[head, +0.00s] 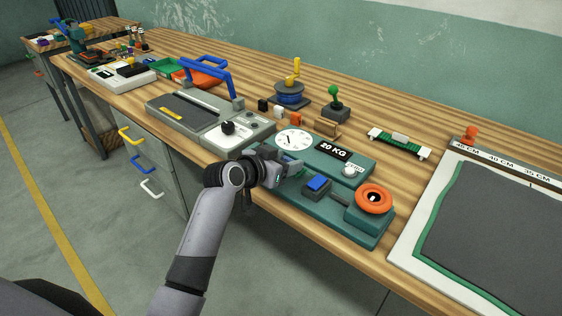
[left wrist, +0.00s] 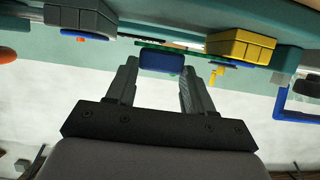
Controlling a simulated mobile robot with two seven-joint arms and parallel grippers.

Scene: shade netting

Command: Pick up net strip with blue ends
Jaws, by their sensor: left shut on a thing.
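My left gripper (head: 292,168) is over the near edge of the bench, in front of the dial scale. In the left wrist view its two fingers (left wrist: 160,75) close on the sides of a blue block. The block, with a thin green edge behind it, looks like a blue end of the net strip (left wrist: 162,62). The rest of that strip is mostly hidden, and the gripper covers it in the head view. Another green net strip with white ends (head: 400,143) lies apart on the bench to the right. My right gripper is not in view.
A teal scale (head: 330,158) and a teal base with an orange ring (head: 374,198) stand close to the gripper. A grey machine with a blue handle (head: 208,75) is to the left. A dark mat on a white board (head: 495,225) is at the right.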

